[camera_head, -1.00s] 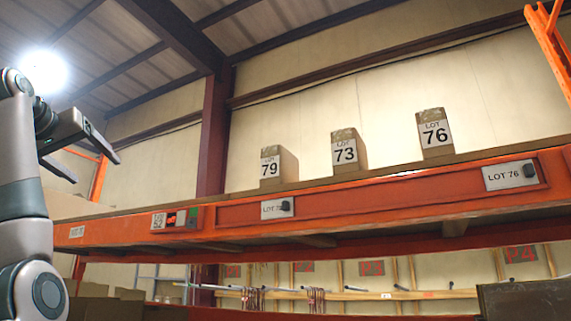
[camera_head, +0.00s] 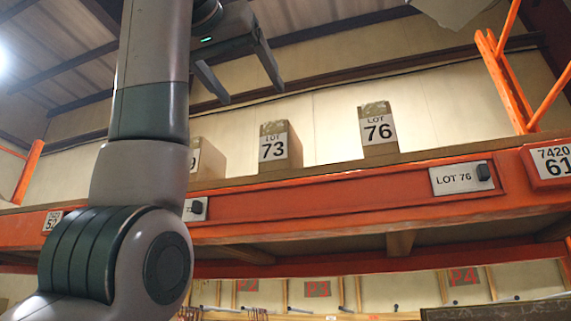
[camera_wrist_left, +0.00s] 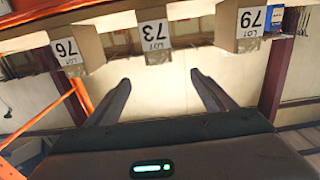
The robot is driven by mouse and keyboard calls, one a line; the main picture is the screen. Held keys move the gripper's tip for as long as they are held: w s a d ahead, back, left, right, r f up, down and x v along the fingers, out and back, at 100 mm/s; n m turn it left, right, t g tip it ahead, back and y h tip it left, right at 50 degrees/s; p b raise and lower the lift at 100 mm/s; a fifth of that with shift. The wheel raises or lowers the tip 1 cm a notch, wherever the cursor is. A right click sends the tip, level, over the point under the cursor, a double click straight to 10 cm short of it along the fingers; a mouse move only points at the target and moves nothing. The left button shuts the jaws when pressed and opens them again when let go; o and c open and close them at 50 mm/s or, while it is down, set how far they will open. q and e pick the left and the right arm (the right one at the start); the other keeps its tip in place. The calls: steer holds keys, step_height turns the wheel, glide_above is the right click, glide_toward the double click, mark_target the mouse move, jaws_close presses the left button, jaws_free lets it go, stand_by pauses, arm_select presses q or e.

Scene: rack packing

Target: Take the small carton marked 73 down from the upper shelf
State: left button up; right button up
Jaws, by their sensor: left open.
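The small carton marked 73 (camera_head: 274,148) stands upright on the upper shelf, between the cartons marked 79 and 76. My left gripper (camera_head: 250,94) is open and empty, in front of and above the shelf, up and to the left of carton 73 in the head view. In the left wrist view, which is upside down, carton 73 (camera_wrist_left: 155,40) shows beyond and between the open fingers (camera_wrist_left: 160,78), apart from them. My right gripper is not in view.
Carton 76 (camera_head: 378,130) stands right of carton 73. Carton 79 (camera_head: 207,161) is partly hidden by my left arm; its label shows in the wrist view (camera_wrist_left: 251,22). The orange shelf beam (camera_head: 330,200) runs below them. An orange upright (camera_head: 505,80) stands at the right.

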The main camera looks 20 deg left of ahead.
mark_target(273, 123)
arm_select(q)
steer(key=shift+w+d+p, duration=0.1)
steer(key=shift+w+p, duration=3.15)
steer(key=shift+w, duration=2.75)
steer(key=shift+w+d+r+p, duration=0.1)
steer(key=shift+w+d+p, duration=0.1)
steer(key=shift+w+p, duration=0.6)
steer(key=shift+w+d+p, duration=0.15)
steer(key=shift+w+p, duration=1)
steer(key=shift+w, duration=0.05)
steer(key=shift+w+f+p, duration=0.3)
steer(key=shift+w, duration=0.35)
steer(key=shift+s, duration=0.1)
